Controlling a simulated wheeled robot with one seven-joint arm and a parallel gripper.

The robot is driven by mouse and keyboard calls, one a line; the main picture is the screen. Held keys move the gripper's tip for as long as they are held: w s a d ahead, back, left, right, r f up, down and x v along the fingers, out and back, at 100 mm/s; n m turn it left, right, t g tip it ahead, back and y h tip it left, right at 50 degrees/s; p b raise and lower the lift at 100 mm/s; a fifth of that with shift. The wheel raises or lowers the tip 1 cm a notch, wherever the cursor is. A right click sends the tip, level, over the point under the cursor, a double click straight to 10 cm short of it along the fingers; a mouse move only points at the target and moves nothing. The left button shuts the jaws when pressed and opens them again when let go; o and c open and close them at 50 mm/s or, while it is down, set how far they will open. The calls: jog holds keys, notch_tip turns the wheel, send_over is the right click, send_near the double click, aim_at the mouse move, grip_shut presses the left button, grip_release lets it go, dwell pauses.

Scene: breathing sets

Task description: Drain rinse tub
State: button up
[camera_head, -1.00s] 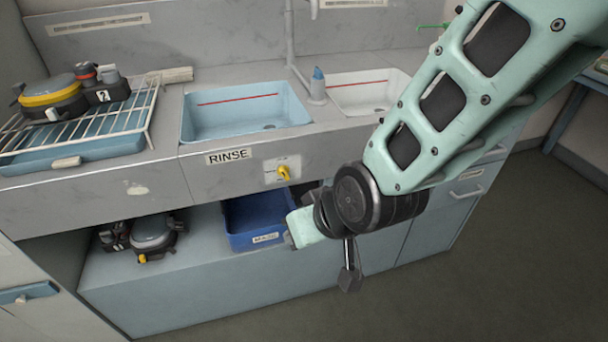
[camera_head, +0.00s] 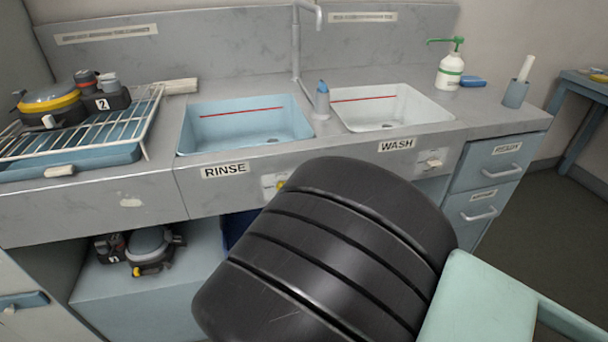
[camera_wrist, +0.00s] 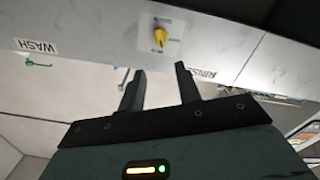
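The light blue rinse tub (camera_head: 198,125) is set in the counter, with a red line along its inner wall. The RINSE label (camera_head: 225,170) is on the front panel below it. Right of the label is a plate with a yellow knob (camera_head: 281,185), mostly hidden by my dark arm joint. In the wrist view, which looks upside down, the yellow knob (camera_wrist: 160,38) on its pale plate shows whole, just beyond my fingertips. My gripper (camera_wrist: 160,68) is open and empty, its fingers apart and pointing at the panel below the knob in that picture. The head view hides my gripper.
The white wash tub (camera_head: 350,112) is to the right, with a white knob plate (camera_head: 431,161) below. A faucet (camera_head: 296,45) and a blue-capped bottle (camera_head: 322,102) stand behind and between the tubs. A dish rack (camera_head: 140,120) is at left. A mask set (camera_head: 150,246) sits on the lower shelf.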

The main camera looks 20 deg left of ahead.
jog(key=p+x, duration=0.1)
jog(key=x, duration=1.4)
jog(key=shift+a, duration=0.15)
grip_shut()
